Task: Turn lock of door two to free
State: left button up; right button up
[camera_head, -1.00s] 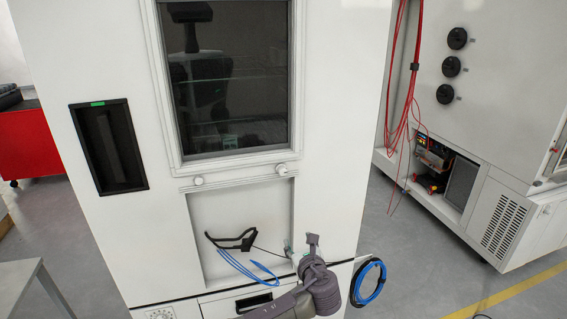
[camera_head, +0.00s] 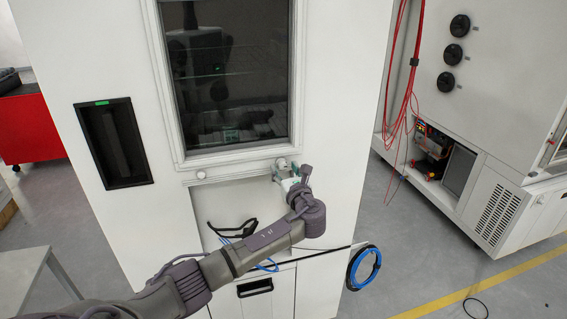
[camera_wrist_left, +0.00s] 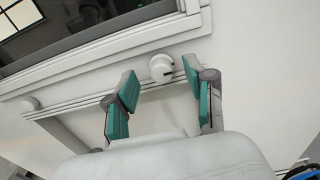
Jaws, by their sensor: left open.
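A white cabinet door with a dark window (camera_head: 232,80) stands in front of me. Below the window are two round white knobs, a left one (camera_head: 201,174) and a right one (camera_head: 281,163). In the left wrist view the right knob (camera_wrist_left: 162,67) has a small dark mark on its side, and the left knob (camera_wrist_left: 30,103) sits farther off. My left gripper (camera_head: 288,178) is open just below the right knob; in the wrist view its teal-padded fingers (camera_wrist_left: 158,92) flank that knob, with nothing between them. I cannot tell which knob belongs to door two.
A recessed black handle with a green indicator (camera_head: 116,145) is at the left of the cabinet. A blue cable coil (camera_head: 364,267) hangs at the lower right. Another cabinet (camera_head: 500,100) stands at right.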

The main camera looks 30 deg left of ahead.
pick_arm(q)
jog(key=shift+x, duration=0.9)
grip_shut()
